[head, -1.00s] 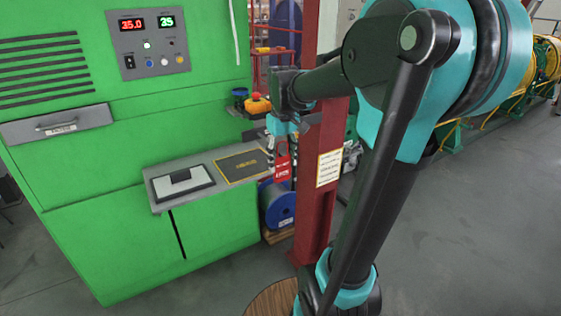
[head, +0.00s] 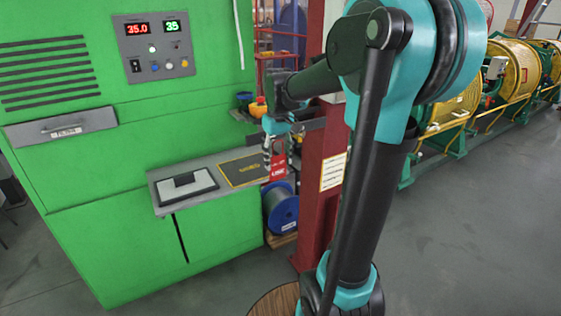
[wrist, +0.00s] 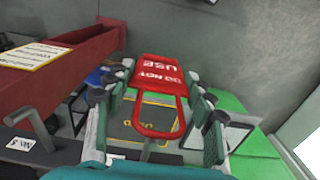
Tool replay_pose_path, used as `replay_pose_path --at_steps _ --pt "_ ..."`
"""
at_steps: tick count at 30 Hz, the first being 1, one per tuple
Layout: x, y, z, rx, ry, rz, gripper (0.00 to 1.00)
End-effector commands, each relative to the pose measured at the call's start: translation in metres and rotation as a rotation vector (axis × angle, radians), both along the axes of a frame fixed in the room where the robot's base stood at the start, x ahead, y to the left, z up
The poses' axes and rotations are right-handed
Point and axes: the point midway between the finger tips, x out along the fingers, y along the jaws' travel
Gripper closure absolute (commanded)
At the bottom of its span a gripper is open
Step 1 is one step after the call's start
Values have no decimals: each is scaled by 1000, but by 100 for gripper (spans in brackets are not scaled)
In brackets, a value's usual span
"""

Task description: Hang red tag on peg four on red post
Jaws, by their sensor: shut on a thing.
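The red tag (head: 278,168) hangs under my gripper (head: 275,138), just left of the red post (head: 322,190) in the head view. In the wrist view the tag (wrist: 160,72) shows white lettering and an open loop, held between the two fingers of my gripper (wrist: 157,105). The red post (wrist: 60,78) runs along the left in that view. A grey bent peg (wrist: 38,130) is at the lower left, near a white number label (wrist: 22,145). Another peg (wrist: 146,150) shows below the tag's loop, apparently behind it. I cannot tell which peg is four.
A green cabinet (head: 110,120) with a grey shelf (head: 205,190) stands to the left. A blue spool (head: 281,207) sits below the tag. A white notice (head: 332,172) is on the post. Yellow and green machinery (head: 520,70) stands at the right, with open floor before it.

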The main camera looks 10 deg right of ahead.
Motion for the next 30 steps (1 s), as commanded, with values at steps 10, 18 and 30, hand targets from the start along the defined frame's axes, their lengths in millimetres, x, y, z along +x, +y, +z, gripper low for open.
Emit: replay_pose_path --at_steps 10,18,30 --pt "18 6 -2 0 0 0 65" --pt "32 11 -3 0 0 0 65" --pt "53 17 -4 0 0 0 65"
